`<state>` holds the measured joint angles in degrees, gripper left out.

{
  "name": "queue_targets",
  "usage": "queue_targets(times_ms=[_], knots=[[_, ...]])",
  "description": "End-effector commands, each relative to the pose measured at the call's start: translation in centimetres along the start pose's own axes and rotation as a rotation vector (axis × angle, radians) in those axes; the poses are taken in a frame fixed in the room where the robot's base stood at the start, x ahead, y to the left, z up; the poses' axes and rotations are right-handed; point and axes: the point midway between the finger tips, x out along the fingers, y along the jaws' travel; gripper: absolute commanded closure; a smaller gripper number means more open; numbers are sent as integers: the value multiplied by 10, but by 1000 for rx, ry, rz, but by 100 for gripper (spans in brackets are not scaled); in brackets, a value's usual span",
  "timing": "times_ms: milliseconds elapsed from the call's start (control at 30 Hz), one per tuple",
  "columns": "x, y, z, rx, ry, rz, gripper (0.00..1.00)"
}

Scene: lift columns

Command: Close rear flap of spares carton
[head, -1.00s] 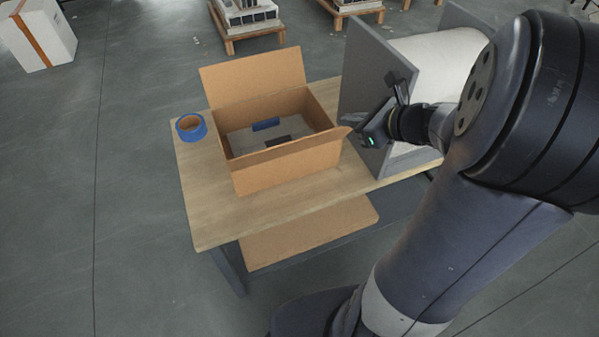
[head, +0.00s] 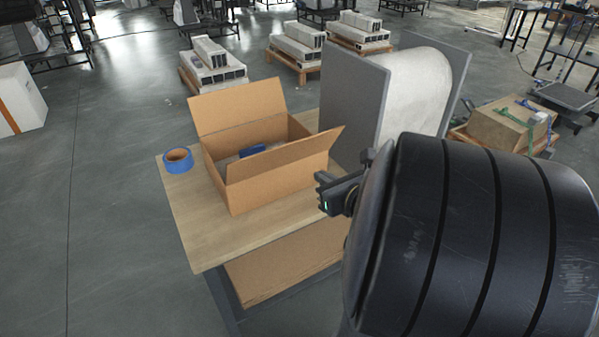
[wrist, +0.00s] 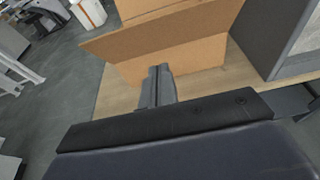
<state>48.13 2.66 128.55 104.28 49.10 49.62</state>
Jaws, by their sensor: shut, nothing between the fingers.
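The open brown carton (head: 268,193) stands on a wooden-topped table. Its rear flap (head: 238,105) stands up, leaning slightly back. Its near flap (head: 285,157) is also raised and slants outward, hiding much of the inside; a blue item (head: 252,150) shows behind it. My gripper (head: 320,190) is just in front of the carton's near right corner, apart from the rear flap. In the wrist view my gripper (wrist: 158,75) is shut and empty, its fingers pointing at the carton's near wall (wrist: 178,60) below the near flap (wrist: 155,34). I cannot tell whether they touch it.
A blue tape roll (head: 177,160) sits on the table (head: 195,225) left of the carton. A grey-panelled stand with a white rounded body (head: 410,95) rises close to the carton's right. Pallets with stacked blocks (head: 212,65) stand on the floor behind. Table space in front of the carton is clear.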

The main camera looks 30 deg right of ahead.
Motion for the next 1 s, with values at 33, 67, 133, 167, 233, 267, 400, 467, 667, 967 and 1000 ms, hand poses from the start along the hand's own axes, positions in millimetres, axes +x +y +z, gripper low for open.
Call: queue_targets(times_ms=[33,67,133,167,233,267,400,467,667,967,1000], knots=[[7,1,-2,0,1,4,100],[12,1,-2,1,1,5,100],[23,2,-3,1,2,6,100],[29,2,-3,-1,2,7,100],[42,2,-3,0,3,7,100],[48,2,-3,1,2,8,100],[78,2,-4,0,3,7,100],[90,2,-3,0,3,7,100],[110,2,20,-1,1,4,100],[119,1,28,0,2,1,100],[119,1,28,0,2,1,100]])
